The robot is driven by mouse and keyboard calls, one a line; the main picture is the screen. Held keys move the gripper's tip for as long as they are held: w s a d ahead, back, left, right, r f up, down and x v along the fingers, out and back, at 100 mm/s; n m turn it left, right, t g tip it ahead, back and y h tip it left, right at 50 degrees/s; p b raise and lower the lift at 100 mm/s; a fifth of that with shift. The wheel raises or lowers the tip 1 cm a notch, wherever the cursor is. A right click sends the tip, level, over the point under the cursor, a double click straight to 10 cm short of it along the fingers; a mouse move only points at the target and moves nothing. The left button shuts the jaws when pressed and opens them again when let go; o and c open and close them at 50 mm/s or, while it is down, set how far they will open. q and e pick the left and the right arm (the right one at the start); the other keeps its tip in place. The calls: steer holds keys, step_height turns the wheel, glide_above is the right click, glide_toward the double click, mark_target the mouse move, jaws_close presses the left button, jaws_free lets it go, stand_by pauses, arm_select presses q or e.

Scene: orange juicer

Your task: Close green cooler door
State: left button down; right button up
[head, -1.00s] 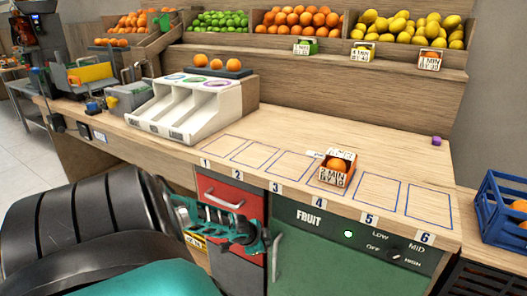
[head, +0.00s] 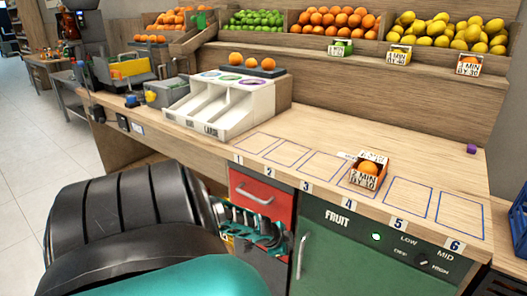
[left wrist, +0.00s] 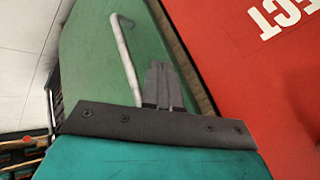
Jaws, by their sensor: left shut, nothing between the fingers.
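The green cooler door (head: 350,265) is at the lower right of the head view, below the green FRUIT panel (head: 338,220). Its pale vertical handle (head: 301,255) is near its left edge. The door (left wrist: 110,55) and handle (left wrist: 125,60) also show in the left wrist view. I cannot tell whether the door is fully flush. My left gripper (head: 282,240) is just left of the handle, in front of the red drawers. In the left wrist view, its fingers (left wrist: 158,68) are shut and empty, over the door's edge beside the handle; contact is unclear. My right gripper is not in view.
A red drawer (head: 262,197) is left of the cooler; a red surface (left wrist: 265,70) fills the wrist view's right. The counter (head: 285,130) above holds a white sorting bin (head: 235,123) and a small orange box (head: 371,172). Open floor (head: 50,160) is at left.

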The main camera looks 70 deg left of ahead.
arm_select(q)
steer(key=s+a+p+v, duration=0.1)
steer(key=a+p+v, duration=0.1)
steer(key=p+v, duration=0.4)
steer(key=v, duration=0.3)
steer(key=shift+s+a+r, duration=0.25)
steer(key=shift+s, duration=0.2)
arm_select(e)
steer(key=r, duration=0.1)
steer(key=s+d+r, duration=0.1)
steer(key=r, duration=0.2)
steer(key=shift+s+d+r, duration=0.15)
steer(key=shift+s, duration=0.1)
arm_select(q)
steer(key=s+d+f+t+h, duration=0.1)
steer(key=d+f+h, duration=0.1)
steer(key=d, duration=1.1)
steer(key=s+d+f+h, duration=0.1)
steer(key=d+f+h, duration=0.1)
steer(key=d, duration=1.1)
steer(key=w+d+r+n+t, duration=0.1)
steer(key=d+r, duration=0.3)
steer(key=d, duration=0.3)
steer(key=w+d+r+n+t, duration=0.1)
steer(key=d+r, duration=0.4)
steer(key=d, duration=0.2)
steer(key=shift+w+r+n+t+h, duration=0.15)
steer(key=shift+r+n+t+h, duration=0.15)
steer(key=shift+t, duration=0.1)
